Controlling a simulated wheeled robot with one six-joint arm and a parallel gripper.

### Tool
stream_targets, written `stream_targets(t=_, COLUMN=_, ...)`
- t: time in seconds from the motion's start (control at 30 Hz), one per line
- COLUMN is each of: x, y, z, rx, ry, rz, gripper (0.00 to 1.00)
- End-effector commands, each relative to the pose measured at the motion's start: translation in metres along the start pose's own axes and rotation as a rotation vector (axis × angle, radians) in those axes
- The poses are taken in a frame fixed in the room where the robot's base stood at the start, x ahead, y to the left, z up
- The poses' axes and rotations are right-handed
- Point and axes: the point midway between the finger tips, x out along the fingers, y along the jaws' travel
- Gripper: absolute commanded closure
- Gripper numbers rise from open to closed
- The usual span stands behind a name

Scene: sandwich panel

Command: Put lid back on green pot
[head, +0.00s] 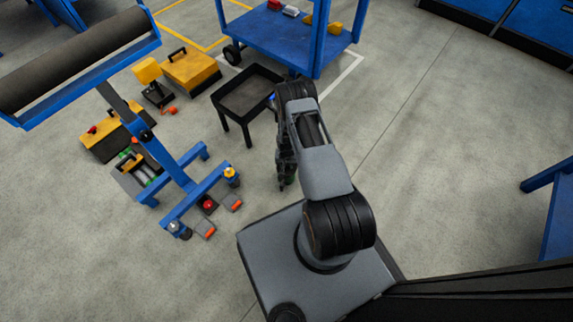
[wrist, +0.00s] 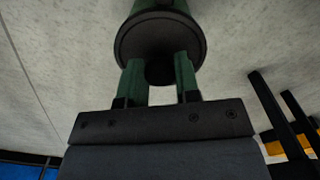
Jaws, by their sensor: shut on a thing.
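In the wrist view, my gripper (wrist: 159,68) has green fingers on both sides of the dark round knob of the lid (wrist: 160,38). The lid is a dark disc with a thin rim. Directly beyond it, in line with it, is the green pot (wrist: 160,6), cut off by the top edge of the view. The lid appears against the end of the pot, but I cannot tell whether it is fully seated. In the head view, my gripper (head: 286,181) points down near the floor beside my base, with a small green patch at its tip; my arm hides most of this spot.
A black tray table (head: 247,93) stands left of my arm. A blue cart (head: 290,45) is behind it. A blue frame with a dark roller (head: 75,60) stands at left, with yellow boxes (head: 190,69) and small parts near it.

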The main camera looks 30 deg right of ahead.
Motion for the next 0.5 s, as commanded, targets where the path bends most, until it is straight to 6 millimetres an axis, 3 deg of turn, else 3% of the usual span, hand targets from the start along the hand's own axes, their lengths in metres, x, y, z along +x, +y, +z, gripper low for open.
stream_targets(t=0.2, x=-0.0003, y=0.0000, z=-0.0001, rx=0.000, ry=0.000, rz=0.000, gripper=0.92)
stream_targets(t=0.23, x=-0.0003, y=0.0000, z=-0.0001, rx=0.000, ry=0.000, rz=0.000, gripper=0.68)
stream_targets(t=0.5, x=-0.0002, y=0.0000, z=-0.0001, rx=0.000, ry=0.000, rz=0.000, gripper=0.42)
